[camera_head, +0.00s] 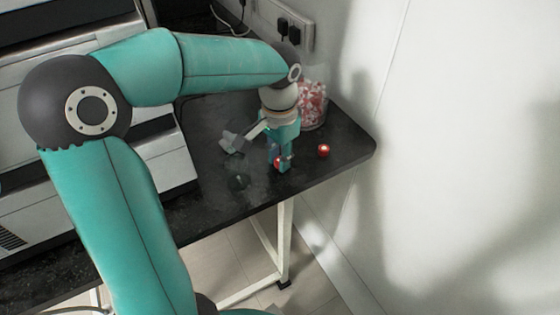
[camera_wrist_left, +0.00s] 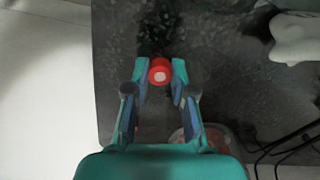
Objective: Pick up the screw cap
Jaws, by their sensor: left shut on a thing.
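A small red screw cap with a pale centre (camera_wrist_left: 160,72) sits between the fingertips of my left gripper (camera_wrist_left: 159,76) in the wrist view. My left gripper is shut on it, with a finger against each side. In the head view the left gripper (camera_head: 281,162) points down at the table's front right part, and a bit of the red cap (camera_head: 277,162) shows between its fingers. I cannot tell whether the cap still touches the table. Another red cap (camera_head: 323,150) lies apart on the table to the right. My right gripper is not in view.
The dark table (camera_head: 345,148) ends at a front edge and right corner near the gripper. A clear jar with red and white pieces (camera_head: 313,108) stands behind it. A pale grey object (camera_head: 236,141) lies left. A large white machine (camera_head: 150,150) stands further left.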

